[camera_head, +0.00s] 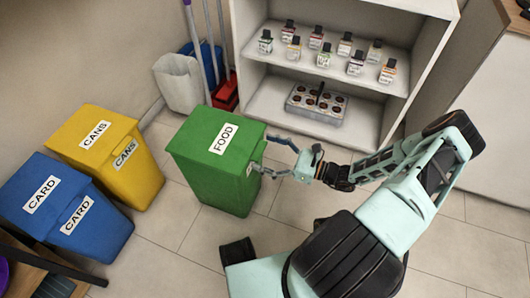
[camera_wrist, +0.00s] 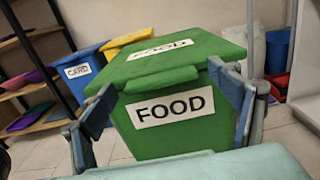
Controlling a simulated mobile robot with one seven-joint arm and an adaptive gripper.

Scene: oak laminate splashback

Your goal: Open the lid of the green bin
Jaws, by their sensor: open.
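The green bin (camera_head: 215,172) stands on the tiled floor with a white FOOD label on its lid (camera_head: 205,120). The lid looks shut. In the wrist view the bin's front (camera_wrist: 170,140) faces me, with a second FOOD label under the protruding lip of the lid (camera_wrist: 185,60). My gripper (camera_head: 263,153) is open at the bin's right side in the head view. In the wrist view its two fingers (camera_wrist: 162,78) stand apart, on either side of the lip and label. Whether they touch the bin I cannot tell.
A yellow CANS bin (camera_head: 130,170) and a blue CARD bin (camera_head: 75,235) stand to the left. Behind are a pale bucket (camera_head: 180,85) and a red dustpan (camera_head: 227,95). A white shelf unit (camera_head: 275,75) holds several small bottles. Floor in front of the green bin is clear.

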